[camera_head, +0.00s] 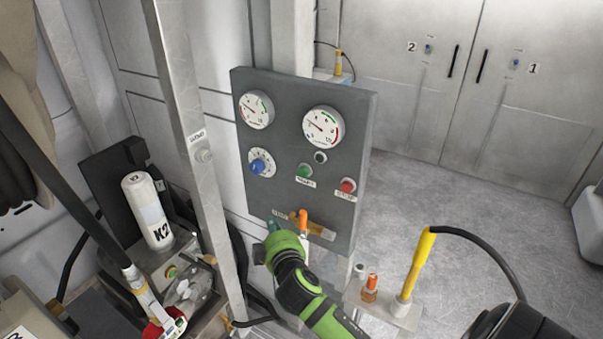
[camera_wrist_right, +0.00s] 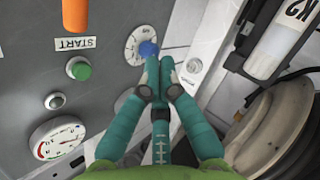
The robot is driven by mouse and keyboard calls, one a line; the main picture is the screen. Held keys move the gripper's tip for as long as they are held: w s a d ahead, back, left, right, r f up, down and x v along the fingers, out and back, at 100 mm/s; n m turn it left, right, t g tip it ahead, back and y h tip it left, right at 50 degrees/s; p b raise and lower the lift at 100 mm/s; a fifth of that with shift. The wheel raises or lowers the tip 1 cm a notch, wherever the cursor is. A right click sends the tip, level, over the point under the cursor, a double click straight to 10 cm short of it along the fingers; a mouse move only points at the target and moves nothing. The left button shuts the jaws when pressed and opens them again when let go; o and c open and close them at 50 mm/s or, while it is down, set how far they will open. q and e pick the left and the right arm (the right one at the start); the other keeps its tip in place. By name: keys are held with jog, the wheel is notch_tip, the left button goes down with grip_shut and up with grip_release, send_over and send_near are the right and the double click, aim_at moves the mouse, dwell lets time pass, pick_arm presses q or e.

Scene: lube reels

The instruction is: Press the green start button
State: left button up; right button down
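The green start button (camera_head: 304,171) is on a grey control panel (camera_head: 287,100), above a START label. It also shows in the right wrist view (camera_wrist_right: 80,69), where the label (camera_wrist_right: 75,43) is upside down. My right gripper (camera_head: 273,225) is low in front of the panel, below and left of the button in the head view. In the wrist view its teal fingers (camera_wrist_right: 159,63) are together and empty, with the tips in line with the blue knob (camera_wrist_right: 149,48); the green button is left of them, apart. My left gripper is not in view.
A red stop button (camera_head: 347,185) is right of the green one. Two gauges (camera_head: 323,125) are above. An orange handle (camera_head: 303,222) is near the panel's lower edge, close to my right gripper. A metal post (camera_head: 195,130) is left of the panel. Open floor lies to the right.

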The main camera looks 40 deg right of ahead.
aim_at(303, 172)
notch_tip(303, 172, up, 7)
jog(key=t+h, duration=0.1)
jog(key=shift+s+d, duration=0.2)
jog(key=shift+d, duration=0.2)
jog(key=w+d, duration=0.3)
jog(key=d, duration=0.5)
jog(key=shift+w, duration=0.2)
jog(key=shift+d, duration=0.15)
dwell(1.0)
jog(key=shift+w+d, duration=0.15)
jog(key=shift+d, duration=0.15)
